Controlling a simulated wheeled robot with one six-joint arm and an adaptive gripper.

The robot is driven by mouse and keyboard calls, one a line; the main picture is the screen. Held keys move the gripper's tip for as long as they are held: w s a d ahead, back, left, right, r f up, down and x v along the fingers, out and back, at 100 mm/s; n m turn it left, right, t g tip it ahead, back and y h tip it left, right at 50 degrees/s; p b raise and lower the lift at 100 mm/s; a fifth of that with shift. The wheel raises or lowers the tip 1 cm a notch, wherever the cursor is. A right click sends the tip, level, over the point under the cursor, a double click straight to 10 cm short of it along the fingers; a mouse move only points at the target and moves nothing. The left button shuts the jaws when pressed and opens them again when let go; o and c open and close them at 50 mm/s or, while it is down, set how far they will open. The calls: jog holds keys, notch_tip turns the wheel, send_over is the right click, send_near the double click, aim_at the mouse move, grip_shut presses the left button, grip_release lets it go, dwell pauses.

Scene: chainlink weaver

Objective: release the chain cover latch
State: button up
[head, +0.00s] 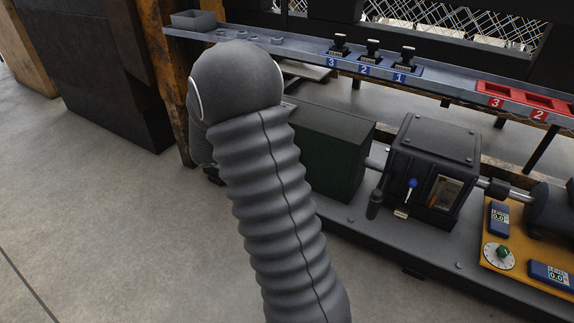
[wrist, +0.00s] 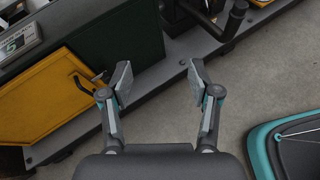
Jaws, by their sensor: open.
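In the wrist view my gripper (wrist: 160,80) is open, with its two fingers well apart and nothing between them. A yellow panel (wrist: 45,105) stands to its left, on the end of a dark green box (wrist: 120,40). A small dark bent handle (wrist: 85,88) sticks out of the panel, close to my left finger and outside the jaws; it may be the latch. I cannot tell whether finger and handle touch. The green box also shows in the head view (head: 325,150). There my arm hides my gripper and the panel.
A black gearbox (head: 435,150) with a blue-knobbed lever (head: 411,185) stands right of the green box. A shelf (head: 300,45) with numbered blue and red holders runs above. An orange plate (head: 525,250) with gauges lies at right. The concrete floor (head: 80,210) is open at left.

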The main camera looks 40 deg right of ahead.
jog(key=w+d+f+n+t+h, duration=0.1)
jog(key=w+d+f+n+t, duration=0.1)
jog(key=w+f+n, duration=0.45)
jog(key=w+d+f+n+t+h+b, duration=0.1)
jog(key=w+f+n+t+h, duration=0.2)
jog(key=f, duration=0.7)
jog(key=w+d+f+n+t, duration=0.2)
jog(key=w+f+n, duration=0.3)
jog(key=f, duration=0.4)
jog(key=shift+n, duration=0.35)
jog(key=x, duration=0.8)
jog(key=s+x, duration=0.1)
jog(key=x, duration=0.4)
jog(key=shift+d+r+b, duration=0.1)
jog(key=shift+d+b, duration=0.15)
jog(key=shift+b, duration=0.05)
jog(key=c, duration=1.2)
